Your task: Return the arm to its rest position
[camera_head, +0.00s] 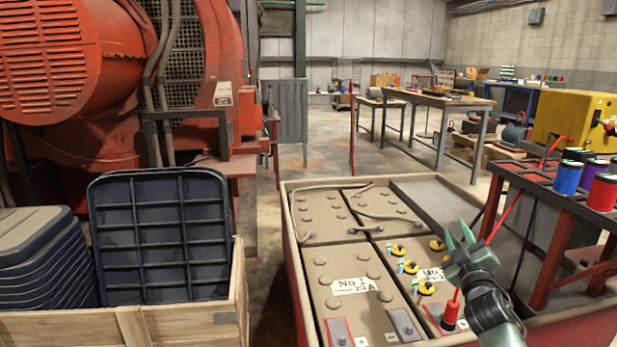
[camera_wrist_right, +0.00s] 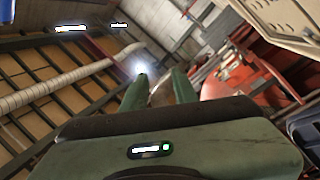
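My right gripper (camera_head: 459,233) is above the right part of the battery box (camera_head: 291,262), with its green fingers pointing up. In the right wrist view its two fingers (camera_wrist_right: 160,82) stand apart with nothing between them. The gripper is open and empty. My right forearm comes in from the bottom right and hides part of the box's right side. My left arm and gripper do not show in the head view.
A red plug (camera_head: 450,313) stands on a battery; its red cable passes close to my right gripper towards a rack with coloured spools (camera_head: 567,177). A wooden crate (camera_head: 200,322) with dark trays (camera_head: 165,240) is at left, beside a red engine (camera_head: 70,60). Open floor lies beyond.

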